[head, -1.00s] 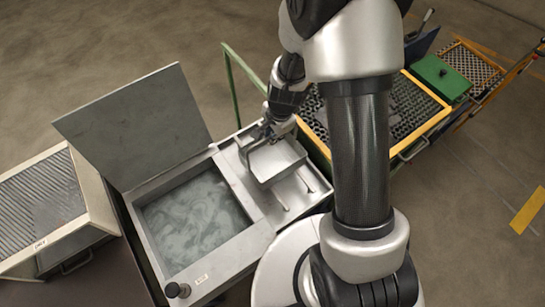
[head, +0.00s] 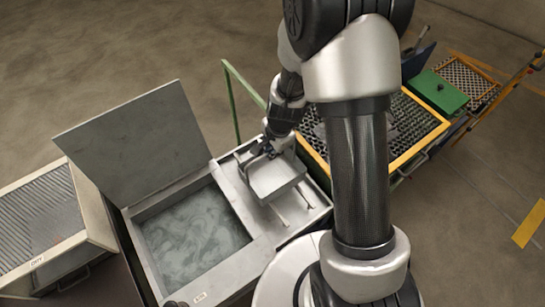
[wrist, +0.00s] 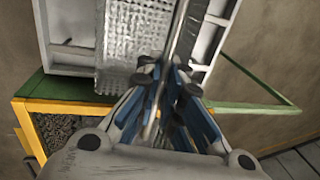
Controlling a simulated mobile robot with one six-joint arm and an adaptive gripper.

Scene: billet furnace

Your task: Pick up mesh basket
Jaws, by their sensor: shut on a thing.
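The mesh basket (head: 275,178) is a light grey, square, open basket over the drain tray beside the tank in the head view. I cannot tell whether it touches the tray. My gripper (head: 267,149) is at the basket's far side, by its handle. In the wrist view, my gripper (wrist: 165,95) has its blue-sided fingers closed on a thin metal strip, the basket's handle (wrist: 181,35). The basket's textured mesh wall (wrist: 128,45) shows beside the strip, to the left. The fingers hide the gripped part.
The open tank (head: 195,230) holds cloudy grey liquid, with its raised lid (head: 135,135) behind. The drain tray (head: 318,211) has slots at the basket's right. A green rail (head: 232,105) rises behind. A yellow-framed grate (head: 422,150) and green box (head: 438,92) lie right.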

